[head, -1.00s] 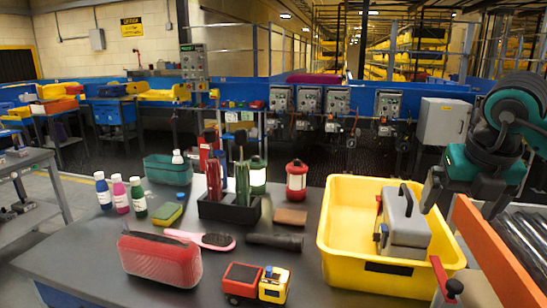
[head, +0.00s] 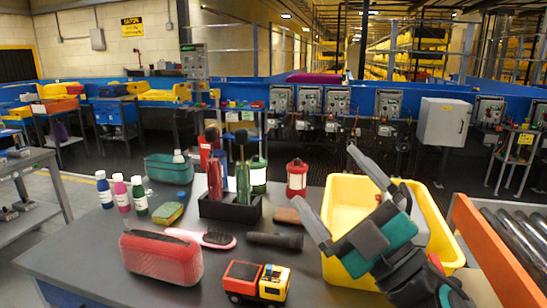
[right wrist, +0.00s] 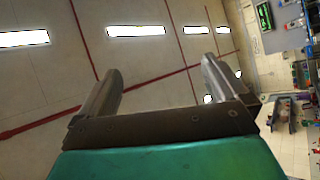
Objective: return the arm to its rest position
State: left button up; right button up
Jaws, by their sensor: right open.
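My right gripper (head: 335,195) is raised in front of the yellow tray in the head view, its two grey fingers spread apart and pointing up and left. It is empty. In the right wrist view its fingers (right wrist: 160,90) are apart, with the ceiling and its lights behind them. The yellow tray (head: 437,226) stands at the right of the table, partly hidden by my right gripper and arm. A grey case (head: 407,196) in the tray is mostly hidden behind the gripper. My left gripper is not in view.
An orange conveyor rail (head: 492,245) runs along the right.

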jog(key=s+d+f+m+g+h, duration=0.1)
jog(key=d+f+m+g+h, duration=0.1)
jog(key=d+f+m+h, duration=0.55)
jog(key=s+d+f+m+g+h, duration=0.1)
jog(key=d+f+m+h, duration=0.3)
jog(key=f+m+h, duration=0.6)
jog(key=s+f+g+y, duration=0.3)
jog(key=s+f+g, duration=0.9)
jog(key=s+f, duration=0.7)
jog(key=w+a+f+t+y, duration=0.1)
jog(key=w+a+f+t, duration=0.1)
jog(key=w+f+t, duration=0.4)
jog(key=shift+w+f+n+t, duration=0.4)
jog(key=shift+f+t, duration=0.1)
jog(key=shift+f, duration=0.3)
